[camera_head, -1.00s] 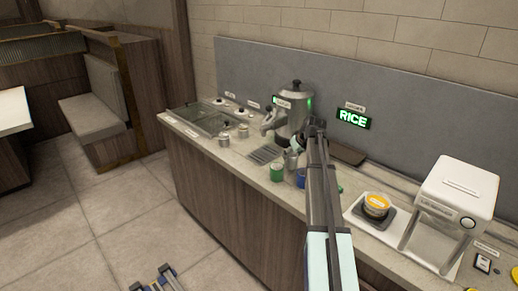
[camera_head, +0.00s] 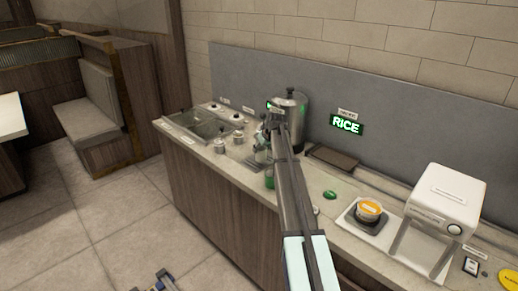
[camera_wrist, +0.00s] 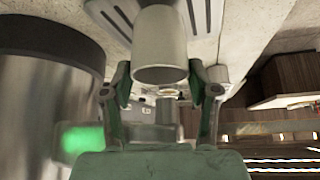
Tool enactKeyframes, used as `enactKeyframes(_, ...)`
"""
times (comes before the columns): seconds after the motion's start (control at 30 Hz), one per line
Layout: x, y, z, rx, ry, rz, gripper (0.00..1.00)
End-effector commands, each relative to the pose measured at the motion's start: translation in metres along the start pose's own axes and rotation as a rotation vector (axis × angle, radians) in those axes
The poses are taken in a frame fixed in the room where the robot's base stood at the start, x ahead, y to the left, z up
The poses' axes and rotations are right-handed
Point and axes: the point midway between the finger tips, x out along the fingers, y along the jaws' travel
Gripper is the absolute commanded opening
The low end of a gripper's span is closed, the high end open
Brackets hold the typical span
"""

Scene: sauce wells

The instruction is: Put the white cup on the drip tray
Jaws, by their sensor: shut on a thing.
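The white cup (camera_wrist: 160,40) is between the two fingers of my gripper (camera_wrist: 161,88) in the wrist view, and the gripper is shut on it. A slotted metal surface, which looks like the drip tray (camera_wrist: 206,14), shows behind and on both sides of the cup. I cannot tell whether the cup touches it. In the head view my gripper (camera_head: 268,140) is in front of the metal urn (camera_head: 292,106), and my arm hides most of the drip tray and cup area.
The urn stands close beside the gripper, at left in the wrist view (camera_wrist: 40,95). A green cup (camera_head: 269,182) stands near the counter's front edge. A green object (camera_head: 330,195), a dark tray (camera_head: 334,157) and a white machine (camera_head: 448,200) lie to the right. Lidded wells (camera_head: 205,122) are at left.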

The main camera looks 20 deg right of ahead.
Motion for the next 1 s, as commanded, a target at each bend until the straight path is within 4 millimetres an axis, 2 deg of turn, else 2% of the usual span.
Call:
enactKeyframes(0.03,0.004,-0.002,-0.012,-0.001,0.0,-0.001,0.22)
enactKeyframes(0.1,0.011,-0.005,-0.021,0.0,-0.001,-0.001,0.22)
enactKeyframes(0.2,0.018,-0.005,-0.009,0.002,-0.002,0.0,0.22)
enactKeyframes(0.63,0.026,-0.005,-0.005,0.001,0.0,0.0,0.22)
enactKeyframes(0.67,0.025,-0.005,-0.005,0.001,0.0,0.0,0.67)
enactKeyframes(0.7,0.025,-0.005,-0.005,0.001,0.0,0.0,0.81)
enactKeyframes(0.73,0.025,-0.005,-0.005,0.001,0.0,0.0,0.85)
enactKeyframes(1.0,0.025,-0.005,-0.005,0.0,0.0,0.0,0.85)
